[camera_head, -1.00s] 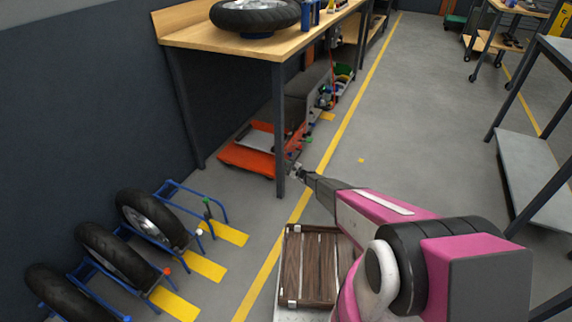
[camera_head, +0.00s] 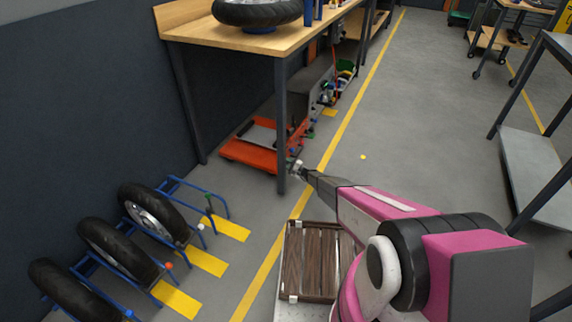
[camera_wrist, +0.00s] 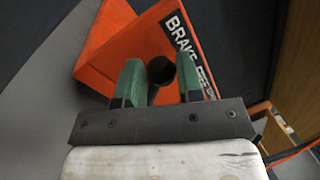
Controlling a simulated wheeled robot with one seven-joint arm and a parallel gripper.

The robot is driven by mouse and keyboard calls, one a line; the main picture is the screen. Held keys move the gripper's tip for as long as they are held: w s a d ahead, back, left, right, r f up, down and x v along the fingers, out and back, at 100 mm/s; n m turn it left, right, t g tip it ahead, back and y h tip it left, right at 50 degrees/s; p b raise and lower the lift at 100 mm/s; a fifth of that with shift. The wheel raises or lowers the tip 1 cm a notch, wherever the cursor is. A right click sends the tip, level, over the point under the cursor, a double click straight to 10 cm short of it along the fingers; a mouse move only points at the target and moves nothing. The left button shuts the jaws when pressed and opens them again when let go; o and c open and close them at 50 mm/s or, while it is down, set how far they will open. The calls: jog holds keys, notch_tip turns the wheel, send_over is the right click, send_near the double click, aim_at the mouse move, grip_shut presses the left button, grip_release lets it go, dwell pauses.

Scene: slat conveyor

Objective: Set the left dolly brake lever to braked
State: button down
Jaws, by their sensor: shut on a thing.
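The orange dolly (camera_head: 247,156) stands on the floor under the wooden bench in the head view. Its orange body (camera_wrist: 112,42) fills much of the wrist view, with a black label (camera_wrist: 183,40) reading BRAKE and a partly hidden second word like FREE. My gripper (camera_head: 297,170) is at the dolly's right side, just past the bench leg. In the wrist view its green fingers (camera_wrist: 160,82) are shut on a dark round lever end (camera_wrist: 160,69) between them. The rest of the lever is hidden, so its setting cannot be read.
The bench leg (camera_head: 281,130) stands close to the left of my gripper. A blue rack with several wheels (camera_head: 152,212) is at the lower left. A wooden slatted crate (camera_head: 312,262) is near my arm.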

jog(key=shift+w+d, duration=0.15)
jog(key=shift+w, duration=0.15)
jog(key=c, duration=0.9)
grip_release()
jog(key=shift+o, duration=0.6)
jog(key=shift+s, duration=0.1)
jog(key=shift+s, duration=0.1)
jog(key=v, duration=1)
jog(key=shift+d, duration=0.35)
jog(key=shift+s, duration=0.1)
